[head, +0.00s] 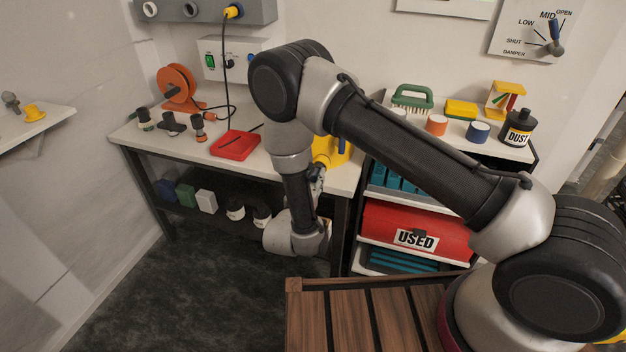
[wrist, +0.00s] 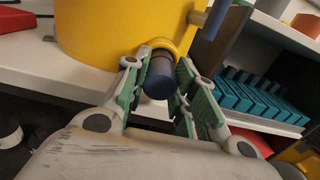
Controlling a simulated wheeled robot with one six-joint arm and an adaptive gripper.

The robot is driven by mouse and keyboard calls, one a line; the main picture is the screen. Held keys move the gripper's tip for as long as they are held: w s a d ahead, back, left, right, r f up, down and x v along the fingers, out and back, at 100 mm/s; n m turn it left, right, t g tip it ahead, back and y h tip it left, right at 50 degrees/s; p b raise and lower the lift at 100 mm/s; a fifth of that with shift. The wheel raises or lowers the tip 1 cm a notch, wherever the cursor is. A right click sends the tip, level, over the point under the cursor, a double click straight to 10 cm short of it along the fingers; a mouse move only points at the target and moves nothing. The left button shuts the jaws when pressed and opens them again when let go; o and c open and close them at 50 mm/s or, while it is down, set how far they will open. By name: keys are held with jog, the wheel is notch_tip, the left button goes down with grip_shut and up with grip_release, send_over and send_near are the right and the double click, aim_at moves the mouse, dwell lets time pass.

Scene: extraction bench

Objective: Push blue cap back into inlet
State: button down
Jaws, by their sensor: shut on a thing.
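A yellow vessel (wrist: 110,30) stands on the white bench, with a short round inlet (wrist: 165,45) on its side. In the wrist view a dark blue cap (wrist: 159,82) sits at the inlet's mouth, between the green-padded fingers of my gripper (wrist: 158,70). My gripper is shut on the cap. I cannot tell how deep the cap sits in the inlet. In the head view the vessel (head: 338,150) is largely behind my arm, and my gripper (head: 317,178) shows only in part at the bench's front edge. The cap is not clear there.
A blue-gripped lever (wrist: 215,18) sticks out at the vessel's right. Teal blocks (wrist: 262,98) fill the shelf to the right, above a red USED bin (head: 400,235). A red tray (head: 235,145) lies on the bench left of my arm. A slatted wooden surface (head: 350,318) is in the foreground.

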jog(key=shift+x, duration=0.85)
jog(key=c, duration=1.1)
grip_release()
jog(key=v, duration=1.2)
